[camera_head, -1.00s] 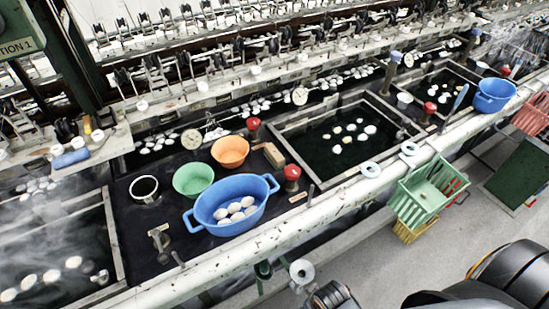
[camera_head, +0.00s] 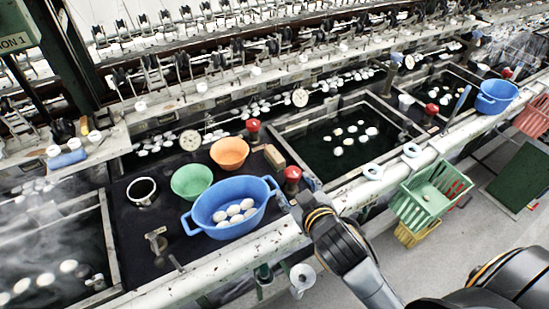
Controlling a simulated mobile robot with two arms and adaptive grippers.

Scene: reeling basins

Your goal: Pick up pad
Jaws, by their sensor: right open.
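A small tan block (camera_head: 274,156), which looks like the pad, lies on the dark bench top between the orange bowl (camera_head: 230,153) and a red knob (camera_head: 292,174). My right gripper (camera_head: 298,203) is over the front rail, just right of the blue two-handled basin (camera_head: 232,207). It is in front of the red knob and apart from the tan block. It is open, with its fingers small and partly hidden by its dark body. My left gripper is not in view.
The blue basin holds several white cocoons. A green bowl (camera_head: 191,181) stands beside the orange bowl. A water basin (camera_head: 350,120) with floating cocoons is right of the block. A green crate (camera_head: 430,190) hangs at the front rail.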

